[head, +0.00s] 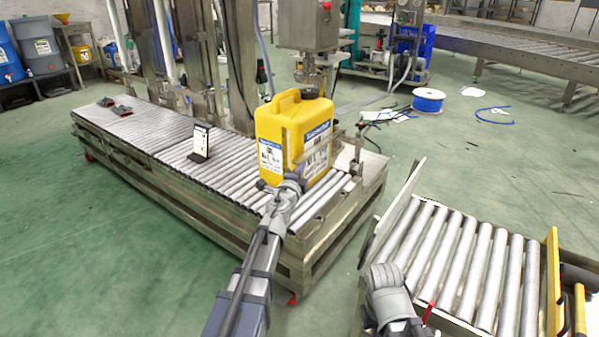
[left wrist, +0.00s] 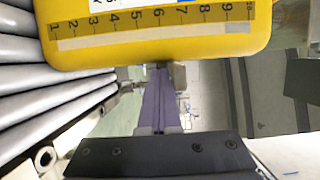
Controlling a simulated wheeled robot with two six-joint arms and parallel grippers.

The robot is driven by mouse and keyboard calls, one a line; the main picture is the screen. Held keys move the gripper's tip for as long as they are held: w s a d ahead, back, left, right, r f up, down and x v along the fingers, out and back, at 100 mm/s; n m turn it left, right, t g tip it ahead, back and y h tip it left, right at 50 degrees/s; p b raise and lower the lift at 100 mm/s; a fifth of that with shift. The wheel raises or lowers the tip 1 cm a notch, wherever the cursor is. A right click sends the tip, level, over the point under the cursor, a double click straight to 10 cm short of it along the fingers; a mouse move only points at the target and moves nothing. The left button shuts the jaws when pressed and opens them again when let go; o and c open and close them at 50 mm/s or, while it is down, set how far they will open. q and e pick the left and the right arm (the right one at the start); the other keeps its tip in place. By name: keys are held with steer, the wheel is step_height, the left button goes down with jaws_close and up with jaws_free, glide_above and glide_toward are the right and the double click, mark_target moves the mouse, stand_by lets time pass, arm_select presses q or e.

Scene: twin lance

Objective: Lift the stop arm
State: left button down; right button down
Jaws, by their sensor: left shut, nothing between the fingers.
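A yellow jug (head: 290,130) stands upright on the roller conveyor (head: 185,150) near its right end. My left gripper (head: 312,168) is shut and empty at the jug's near right side, over the conveyor's end. In the left wrist view the shut fingers (left wrist: 163,105) point toward the lower edge of the jug (left wrist: 160,52), which has a number scale.
A second roller table (head: 465,250) stands at the right, with a slanted light panel (head: 398,215) on its left side and a yellow rail (head: 553,280) on its right. A small black stand with a label (head: 200,143) sits on the conveyor. Green floor lies between the two tables.

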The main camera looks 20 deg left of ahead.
arm_select(q)
steer(key=shift+w, duration=0.1)
stand_by(0.3)
step_height(320, 180, up, 6)
steer(key=p, duration=0.5)
steer(key=shift+w+f+p, duration=0.1)
steer(key=shift+f+p, duration=0.05)
steer(key=shift+p, duration=0.2)
steer(key=shift+f, duration=0.1)
steer(key=r+p, duration=0.3)
steer(key=w+r+p, duration=0.1)
steer(key=r+p, duration=0.1)
steer(key=shift+w+d+r, duration=0.1)
steer(key=shift+d, duration=0.15)
steer(key=shift+r, duration=0.1)
